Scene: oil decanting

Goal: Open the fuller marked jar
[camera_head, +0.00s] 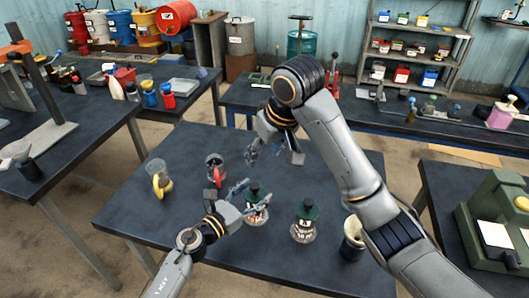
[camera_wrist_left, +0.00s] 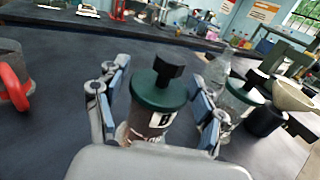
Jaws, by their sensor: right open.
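Two glass jars with dark green lids and black knobs stand on the middle table. My left gripper (camera_head: 245,197) is open around the left jar (camera_head: 257,211), with a finger on each side. In the left wrist view this jar (camera_wrist_left: 150,118) stands between the finger pads, with gaps beside its lid; it has dark contents and a white label with a black mark. The second jar (camera_head: 303,229) stands to its right, and its lid also shows in the left wrist view (camera_wrist_left: 243,92). I cannot tell which jar is fuller. My right gripper (camera_head: 272,156) is open and empty above the table, behind the jars.
A yellow-handled vessel (camera_head: 160,179) and a red-handled one (camera_head: 215,169) stand left of the jars. A dark cup with a pale funnel (camera_head: 352,237) stands at the right, close to my right arm. The table's front left is clear.

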